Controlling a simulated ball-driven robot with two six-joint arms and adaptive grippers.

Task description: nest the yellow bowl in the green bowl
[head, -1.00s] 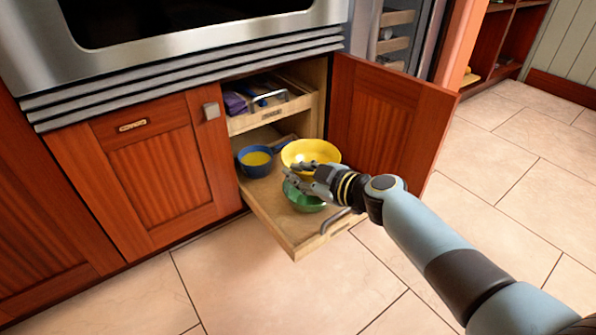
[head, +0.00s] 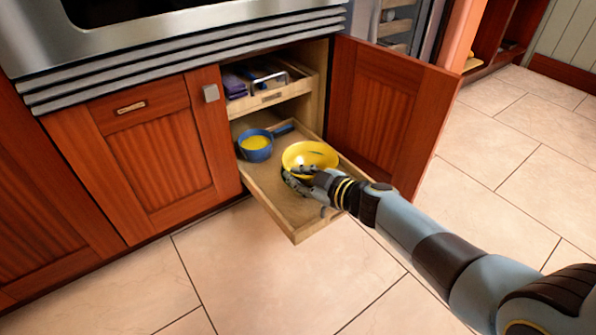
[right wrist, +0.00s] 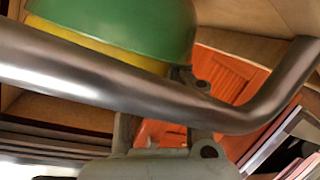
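The yellow bowl (head: 310,153) sits near the right side of the pulled-out drawer. The green bowl does not show in the head view. In the right wrist view the green bowl (right wrist: 130,20) shows its outside, with a band of the yellow bowl (right wrist: 95,50) against it. I cannot tell from this whether the yellow bowl is fully nested or only over the green one. My right gripper (head: 297,180) is at the near edge of the yellow bowl, its fingers by the rim. Whether they grip it is unclear. My left gripper is not in view.
A blue pan (head: 255,147) with yellow inside stands at the drawer's left. The wooden drawer (head: 280,208) is bare in front. Its metal handle (right wrist: 90,75) crosses close before the wrist camera. The cabinet door (head: 390,115) stands open at right. An upper drawer (head: 270,98) holds purple items.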

